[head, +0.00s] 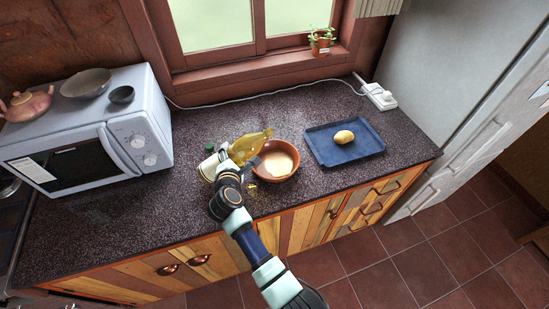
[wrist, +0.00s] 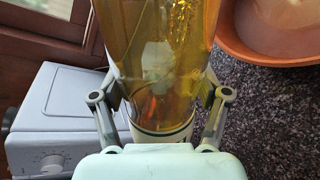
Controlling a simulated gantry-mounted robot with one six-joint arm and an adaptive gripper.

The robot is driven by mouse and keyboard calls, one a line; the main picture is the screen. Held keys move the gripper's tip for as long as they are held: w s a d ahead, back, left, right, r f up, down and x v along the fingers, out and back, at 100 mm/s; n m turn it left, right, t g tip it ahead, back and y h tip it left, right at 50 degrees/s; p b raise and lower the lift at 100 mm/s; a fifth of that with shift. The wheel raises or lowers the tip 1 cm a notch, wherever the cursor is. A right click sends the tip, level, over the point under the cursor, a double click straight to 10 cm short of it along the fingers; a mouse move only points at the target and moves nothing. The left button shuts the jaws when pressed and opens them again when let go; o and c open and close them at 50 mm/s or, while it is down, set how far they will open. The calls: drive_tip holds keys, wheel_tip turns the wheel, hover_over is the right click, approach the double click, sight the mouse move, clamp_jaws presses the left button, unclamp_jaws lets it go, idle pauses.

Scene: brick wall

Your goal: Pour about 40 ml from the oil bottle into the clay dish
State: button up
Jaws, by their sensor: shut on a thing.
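The oil bottle (head: 250,146) is a clear bottle of yellow oil, strongly tilted, with one end toward the upper right of the head view. My gripper (head: 226,172) is shut on it. In the wrist view, the bottle (wrist: 158,60) fills the middle, with a white and green label band low between the fingers. The clay dish (head: 294,168) is a reddish-brown bowl with a pale inside, just right of the bottle. Its rim shows at the upper right of the wrist view (wrist: 236,47). I cannot tell whether oil is flowing.
A white item with a green top (head: 209,149) shows left of the bottle. A blue tray (head: 325,153) with a potato (head: 344,137) lies to the right. A microwave (head: 90,130) carrying a teapot and bowls stands at the left. The front counter left of my arm is clear.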

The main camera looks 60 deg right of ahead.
drive_tip(key=shift+r, duration=0.1)
drive_tip(key=shift+s+d+r+p, duration=0.15)
drive_tip(key=shift+r+p, duration=0.3)
drive_tip(key=shift+s+d+r+n+h, duration=0.15)
drive_tip(key=shift+s+d+n+h, duration=0.15)
drive_tip(key=shift+n, duration=0.3)
idle(0.5)
